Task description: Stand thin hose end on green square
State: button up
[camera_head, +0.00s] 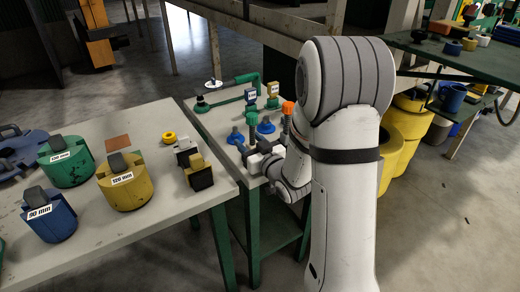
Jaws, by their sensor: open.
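My gripper (250,152) is at the near end of the small middle bench (217,112), low beside a blue round-based part (236,136) and a green-capped upright part (252,124). It is small and partly covered by my own arm, and I see nothing held in it. I cannot tell whether it touches these parts. An orange-topped upright part (288,107) stands just beyond my wrist. I cannot make out a thin hose end or a green square for certain; my arm hides part of the bench.
The left table (110,240) holds a green block (66,168), a yellow block (128,190), a blue block (50,222) and a flat brown square (118,143). Yellow bins (405,130) stand right of my arm.

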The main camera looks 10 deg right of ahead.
jog(key=b+v, duration=0.1)
jog(key=v, duration=0.1)
jog(key=b+v, duration=0.1)
jog(key=v, duration=0.1)
jog(key=f+b+v, duration=0.1)
jog(key=b, duration=0.1)
jog(key=shift+s, duration=0.4)
jog(key=shift+w+b, duration=0.2)
jog(key=shift+b, duration=0.4)
jog(key=shift+s+b, duration=0.15)
jog(key=shift+b, duration=1.05)
